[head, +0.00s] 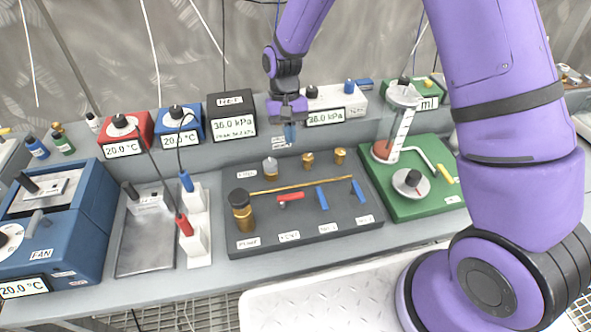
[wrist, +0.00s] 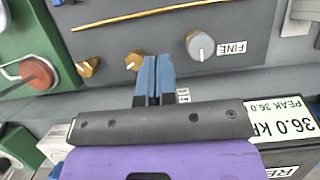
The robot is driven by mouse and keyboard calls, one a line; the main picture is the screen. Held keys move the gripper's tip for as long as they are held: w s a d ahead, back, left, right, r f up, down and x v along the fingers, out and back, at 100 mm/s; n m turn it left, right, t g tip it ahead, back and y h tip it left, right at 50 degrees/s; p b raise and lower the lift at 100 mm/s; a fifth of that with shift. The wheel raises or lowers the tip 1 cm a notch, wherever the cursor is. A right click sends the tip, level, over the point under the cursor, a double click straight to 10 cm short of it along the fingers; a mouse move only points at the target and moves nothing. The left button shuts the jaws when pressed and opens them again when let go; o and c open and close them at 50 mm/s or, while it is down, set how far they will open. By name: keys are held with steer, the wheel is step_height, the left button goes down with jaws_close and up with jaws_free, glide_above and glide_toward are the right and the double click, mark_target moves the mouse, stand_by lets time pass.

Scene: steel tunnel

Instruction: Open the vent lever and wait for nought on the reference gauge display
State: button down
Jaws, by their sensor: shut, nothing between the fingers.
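The manifold panel (head: 265,222) is dark grey with a brass pipe (head: 300,186) across it. A red lever (head: 290,197) lies roughly along the pipe. Two blue levers, one in the middle (head: 321,198) and one at the right (head: 358,190), stand crosswise to it. The small labels below are too blurred to tell which is the vent. The black reference gauge (head: 233,124) reads 36.0 kPa; its display also shows upside down in the wrist view (wrist: 280,117). My gripper (head: 290,140) is shut and empty above the panel's back edge, its blue fingertips (wrist: 153,62) near the brass fittings, apart from the levers.
A white gauge (head: 326,117) behind my gripper also shows 36.0 kPa. A brass cylinder with a dark knob (head: 242,210) stands at the panel's left. A grey FINE knob (wrist: 200,45) is beside my fingers. A green unit (head: 410,205) stands right.

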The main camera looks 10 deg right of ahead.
mark_target(299, 194)
steer(key=x, duration=0.9)
steer(key=shift+s+f, duration=0.1)
steer(key=shift+f, duration=0.15)
steer(key=s, duration=0.3)
steer(key=shift+f, duration=0.15)
steer(key=shift+s, duration=0.55)
steer(key=shift+s+d+m+y, duration=0.25)
steer(key=shift+s+m+y, duration=0.15)
steer(key=shift+m, duration=0.6)
